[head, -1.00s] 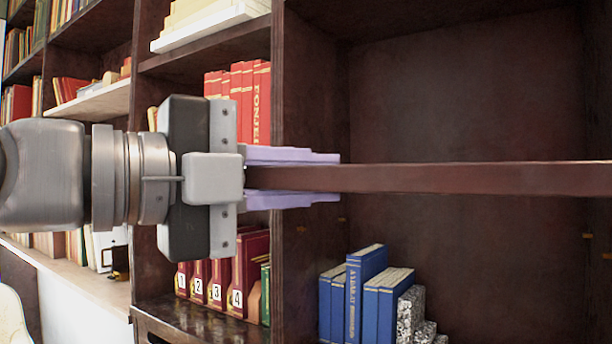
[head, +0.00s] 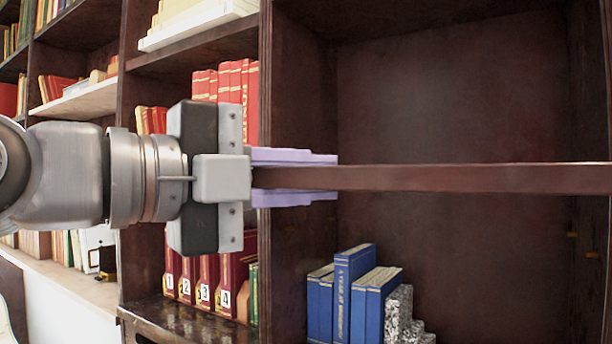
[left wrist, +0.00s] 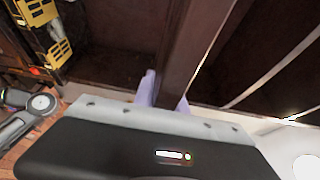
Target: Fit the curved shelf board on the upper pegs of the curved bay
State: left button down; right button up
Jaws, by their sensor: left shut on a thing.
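The shelf board (head: 450,178) is a long dark brown plank held level, seen edge-on across the front of the dark bay (head: 440,90) in the head view. My left gripper (head: 325,178) is shut on its left end, with one lavender finger above and one below. In the left wrist view the board (left wrist: 188,50) runs away between the lavender fingers (left wrist: 165,95). Small brass-coloured pegs (head: 572,235) show on the bay's right wall, below the board's level. The board's right end passes out of the head view. My right gripper is not in view.
Blue books (head: 350,290) and a speckled grey bookend (head: 400,315) stand low in the bay, below the board. Red books (head: 238,90) and numbered binders (head: 205,280) fill the neighbouring bay to the left. The bay's space above the board is empty.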

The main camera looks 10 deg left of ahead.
pick_arm(q)
jog(key=shift+w+d+r+p, duration=0.15)
jog(key=shift+w+d, duration=0.35)
jog(key=shift+w, duration=0.75)
jog(key=shift+w+d+p, duration=0.1)
jog(key=shift+w+d, duration=0.35)
jog(key=shift+w, duration=0.75)
jog(key=shift+w+d+r+p, duration=0.15)
jog(key=shift+w+d, duration=0.35)
jog(key=shift+w, duration=0.75)
jog(key=shift+w+d+p, duration=0.35)
jog(key=shift+w+d, duration=0.25)
jog(key=shift+w, duration=0.85)
jog(key=shift+w+d+p, duration=0.3)
jog(key=shift+w+d, duration=0.25)
jog(key=shift+w, duration=0.95)
jog(key=shift+w+d+p, duration=0.35)
jog(key=shift+w+d, duration=0.25)
jog(key=shift+w, duration=0.85)
